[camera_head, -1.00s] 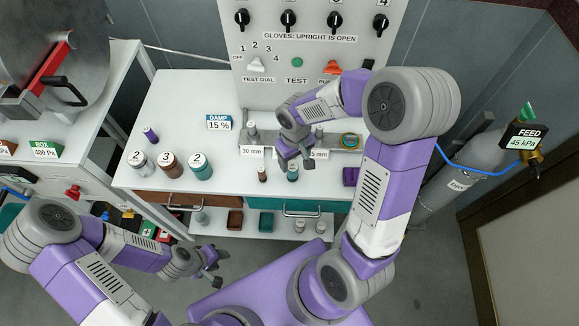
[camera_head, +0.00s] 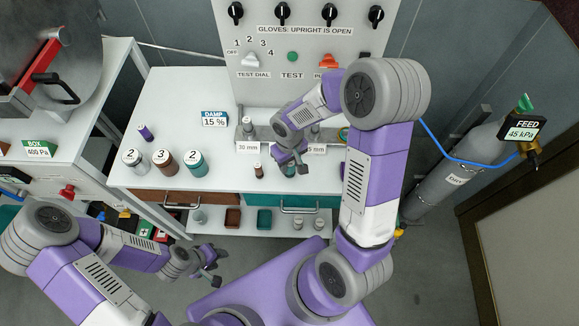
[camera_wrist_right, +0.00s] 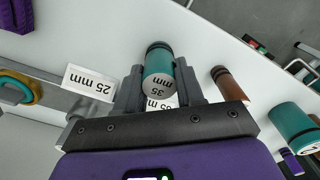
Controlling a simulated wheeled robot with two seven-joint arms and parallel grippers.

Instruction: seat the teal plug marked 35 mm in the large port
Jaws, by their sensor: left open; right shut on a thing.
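The teal plug marked 35 mm (camera_wrist_right: 158,72) stands between the fingers of my right gripper (camera_wrist_right: 160,90), which is shut on it. In the head view my right gripper (camera_head: 291,168) is at the bench's front part, with the teal plug (camera_head: 289,171) mostly hidden under it. I cannot tell whether the plug touches the bench. Behind it is a metal port rail (camera_head: 240,134) with size labels; a 30 mm label (camera_head: 248,149) and a 25 mm label (camera_wrist_right: 89,83) are readable. My arm hides the rail's middle, and I cannot make out the large port. My left gripper (camera_head: 214,266) is open and empty, low at the left.
A brown plug (camera_head: 259,171) stands just left of the teal one. A teal and gold ring (camera_wrist_right: 18,88) is at one rail end. The switch panel (camera_head: 300,60) rises behind.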

